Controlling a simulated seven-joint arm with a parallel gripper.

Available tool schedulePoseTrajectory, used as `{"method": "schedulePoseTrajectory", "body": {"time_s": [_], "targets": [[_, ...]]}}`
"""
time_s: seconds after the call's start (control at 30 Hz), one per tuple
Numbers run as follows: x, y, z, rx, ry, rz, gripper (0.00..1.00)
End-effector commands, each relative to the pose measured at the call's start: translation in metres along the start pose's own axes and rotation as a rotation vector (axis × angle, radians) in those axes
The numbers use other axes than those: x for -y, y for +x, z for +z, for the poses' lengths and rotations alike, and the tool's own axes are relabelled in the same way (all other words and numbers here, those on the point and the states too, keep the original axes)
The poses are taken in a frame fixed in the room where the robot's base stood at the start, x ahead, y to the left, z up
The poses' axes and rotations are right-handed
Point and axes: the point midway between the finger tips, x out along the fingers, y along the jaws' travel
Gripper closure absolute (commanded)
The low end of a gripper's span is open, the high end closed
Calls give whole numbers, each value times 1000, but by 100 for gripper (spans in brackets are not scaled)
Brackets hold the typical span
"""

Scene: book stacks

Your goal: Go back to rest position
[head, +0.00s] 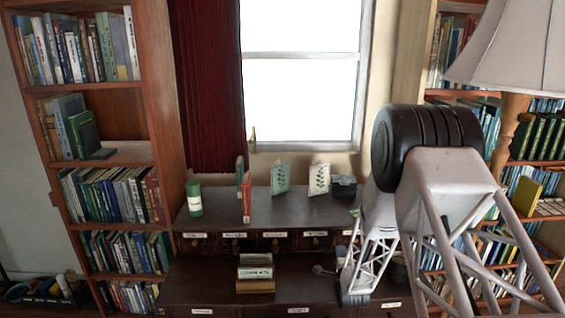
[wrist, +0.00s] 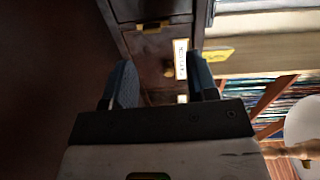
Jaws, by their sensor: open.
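My gripper (wrist: 163,80) shows in the wrist view with its two blue-grey fingers apart and nothing held between them. Beyond the fingers is a dark drawer front with a white label (wrist: 181,59) and brass pulls. In the head view my white lattice arm fills the right side and reaches down in front of the dark cabinet (head: 215,272). The fingers cannot be made out clearly there.
The cabinet top holds a green-and-white can (head: 194,198), upright books (head: 244,192), two leaf-patterned cards (head: 280,178) and a dark box (head: 343,187). A card holder (head: 255,273) stands on the lower ledge. Bookcases flank both sides; a lamp (head: 510,48) stands right, close behind my arm.

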Motion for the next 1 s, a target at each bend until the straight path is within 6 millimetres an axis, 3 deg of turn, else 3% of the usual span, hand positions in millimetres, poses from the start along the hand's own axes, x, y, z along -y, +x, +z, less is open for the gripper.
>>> {"method": "schedulePoseTrajectory", "body": {"time_s": [0.27, 0.47, 0.77, 1.0], "targets": [[60, -9, 4, 8, -164, 128, 47], [107, -31, 7, 33, -314, 252, 47], [172, -84, 13, 107, -531, 434, 47], [215, -141, 19, 200, -696, 570, 47]]}}
